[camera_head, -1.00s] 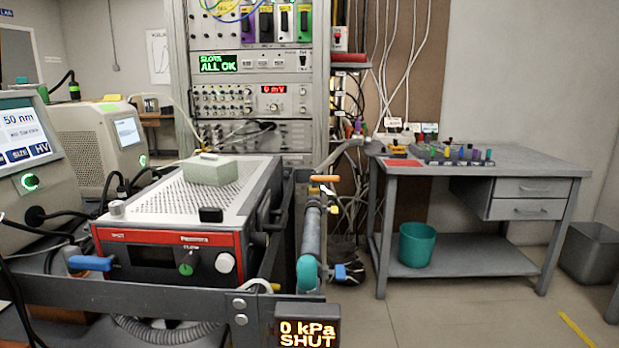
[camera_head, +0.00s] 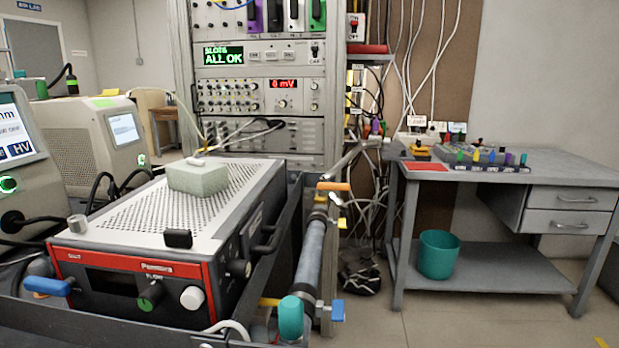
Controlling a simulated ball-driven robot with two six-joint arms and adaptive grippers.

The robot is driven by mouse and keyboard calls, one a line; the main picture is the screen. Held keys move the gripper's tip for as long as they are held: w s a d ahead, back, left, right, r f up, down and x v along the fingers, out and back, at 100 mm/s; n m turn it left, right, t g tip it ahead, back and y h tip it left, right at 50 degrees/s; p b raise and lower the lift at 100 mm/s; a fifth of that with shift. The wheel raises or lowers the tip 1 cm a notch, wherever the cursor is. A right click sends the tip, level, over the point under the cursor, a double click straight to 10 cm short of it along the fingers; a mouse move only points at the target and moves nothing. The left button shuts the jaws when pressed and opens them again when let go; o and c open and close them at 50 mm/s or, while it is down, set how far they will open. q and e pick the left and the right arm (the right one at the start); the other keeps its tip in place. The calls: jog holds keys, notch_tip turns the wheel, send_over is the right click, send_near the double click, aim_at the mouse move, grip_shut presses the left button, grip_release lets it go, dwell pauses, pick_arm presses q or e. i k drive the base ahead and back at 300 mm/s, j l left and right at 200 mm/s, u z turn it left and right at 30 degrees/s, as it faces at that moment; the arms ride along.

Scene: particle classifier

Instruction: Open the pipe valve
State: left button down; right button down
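A grey pipe (camera_head: 309,255) runs along the right side of the cart and ends in a teal cap (camera_head: 291,318) at the front. An orange lever handle (camera_head: 333,186) sits at the pipe's far upper end and lies crosswise to the pipe. A blue handle (camera_head: 337,311) and a small yellow part (camera_head: 269,302) are beside the teal cap. Which of these is the valve's own handle I cannot tell for certain. Neither of my grippers is in view.
A red-fronted instrument (camera_head: 130,265) with a green block (camera_head: 198,177) on top stands left of the pipe. An electronics rack (camera_head: 262,140) rises behind. A grey workbench (camera_head: 545,172) with a teal bin (camera_head: 438,255) beneath stands right, with open floor before it.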

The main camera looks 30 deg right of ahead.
aim_at(322, 187)
jog(key=i+l+u, duration=0.15)
jog(key=l, duration=0.7)
jog(key=i+l+u, duration=0.15)
jog(key=l, duration=0.7)
jog(key=l+u, duration=0.15)
jog(key=l, duration=0.7)
